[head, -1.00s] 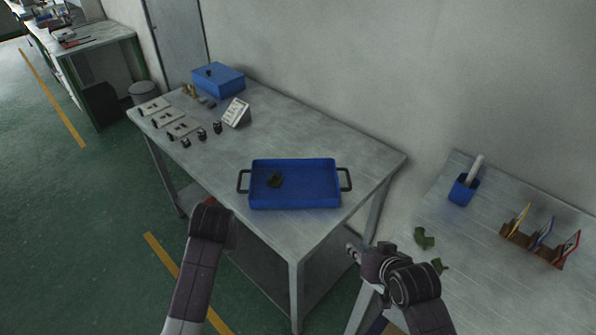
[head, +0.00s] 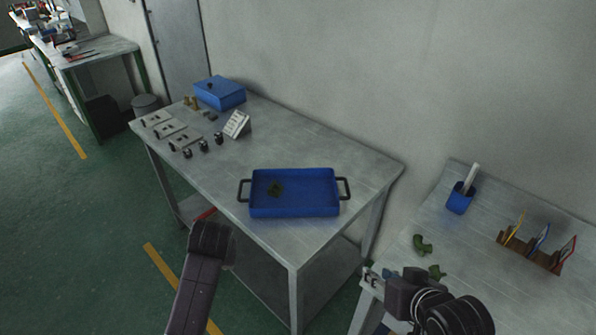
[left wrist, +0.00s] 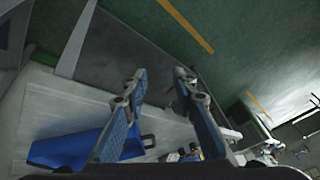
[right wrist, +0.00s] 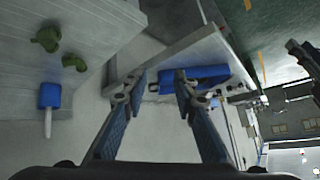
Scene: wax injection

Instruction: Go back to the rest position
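My right gripper (head: 370,277) is in the lower right of the head view, in front of the gap between the two tables. In the right wrist view its fingers (right wrist: 158,85) are spread with nothing between them. My left arm comes in at the lower left of the head view, its gripper mostly hidden behind the wrist. In the left wrist view the left fingers (left wrist: 160,80) are apart and empty. A blue tray (head: 295,211) with two dark handles stands on the middle table, with a dark green piece (head: 275,189) in it.

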